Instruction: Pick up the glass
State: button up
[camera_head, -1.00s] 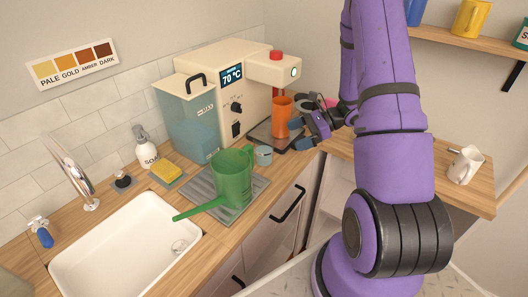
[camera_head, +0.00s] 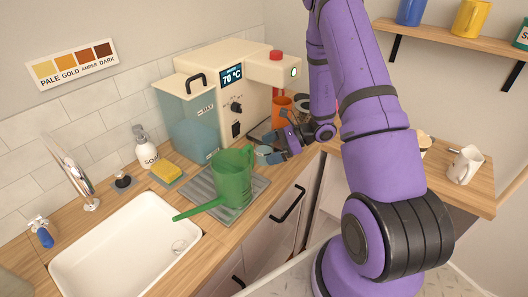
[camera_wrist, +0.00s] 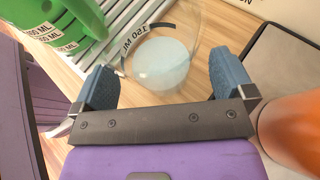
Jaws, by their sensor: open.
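The glass (camera_wrist: 160,58) is clear, with a dark "150 ML" mark, and stands on the wooden counter. In the wrist view it shows just ahead of and between the two blue-grey fingertips of my gripper (camera_wrist: 163,78), with a space on either side. My gripper is open and empty. In the head view, my gripper (camera_head: 274,154) is low over the counter at the glass (camera_head: 262,150), which is partly hidden by a finger.
A green measuring jug (camera_head: 234,180) stands on the grey ribbed mat (camera_head: 203,182), close left of the glass. The white sink (camera_head: 125,245) is front left.

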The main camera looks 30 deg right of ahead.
jog(key=shift+w+a+f, duration=0.15)
jog(key=shift+a, duration=0.2)
jog(key=c, duration=1.2)
jog(key=shift+o, duration=0.2)
